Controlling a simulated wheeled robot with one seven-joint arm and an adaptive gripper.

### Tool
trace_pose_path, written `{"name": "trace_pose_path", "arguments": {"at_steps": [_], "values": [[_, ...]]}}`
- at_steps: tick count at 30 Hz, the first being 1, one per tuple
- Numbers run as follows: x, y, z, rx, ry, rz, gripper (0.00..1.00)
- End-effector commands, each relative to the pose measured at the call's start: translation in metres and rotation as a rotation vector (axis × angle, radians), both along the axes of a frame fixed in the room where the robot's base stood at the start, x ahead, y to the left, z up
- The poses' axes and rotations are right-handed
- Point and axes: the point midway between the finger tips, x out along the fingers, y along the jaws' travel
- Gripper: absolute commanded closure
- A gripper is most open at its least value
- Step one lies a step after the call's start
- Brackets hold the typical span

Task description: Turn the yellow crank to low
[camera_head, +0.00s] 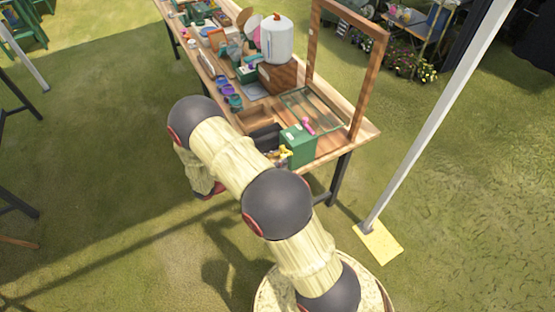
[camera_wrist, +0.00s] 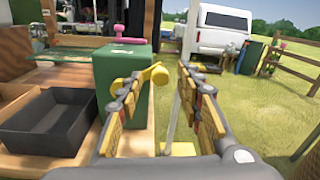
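A green box (camera_head: 299,147) stands at the near end of the wooden table. It also shows in the wrist view (camera_wrist: 115,68). A yellow crank (camera_head: 285,152) sticks out from its side, and in the wrist view the crank (camera_wrist: 158,74) points right, with its round knob at the end. My gripper (camera_wrist: 160,82) is open. Its left finger is close to the crank's arm and partly covers it; the knob appears in the gap between the fingertips. I cannot tell whether a finger touches it. In the head view my arm hides the gripper.
A pink handle (camera_head: 308,126) sits on top of the green box. A black tray (camera_wrist: 48,122) lies left of the box. A wooden frame (camera_head: 357,80) rises behind it. A pale pole (camera_head: 433,125) stands to the right. Grass right of the table is open.

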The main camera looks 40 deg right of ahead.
Motion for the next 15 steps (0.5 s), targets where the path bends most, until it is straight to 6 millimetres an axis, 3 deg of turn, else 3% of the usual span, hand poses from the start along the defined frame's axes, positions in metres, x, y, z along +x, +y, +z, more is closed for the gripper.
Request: {"name": "trace_pose_path", "arguments": {"at_steps": [11, 15], "values": [[-0.0018, -0.0064, 0.0001, 0.001, -0.001, 0.001, 0.64], [-0.0019, -0.0063, 0.0001, 0.001, -0.001, 0.000, 0.72]]}}
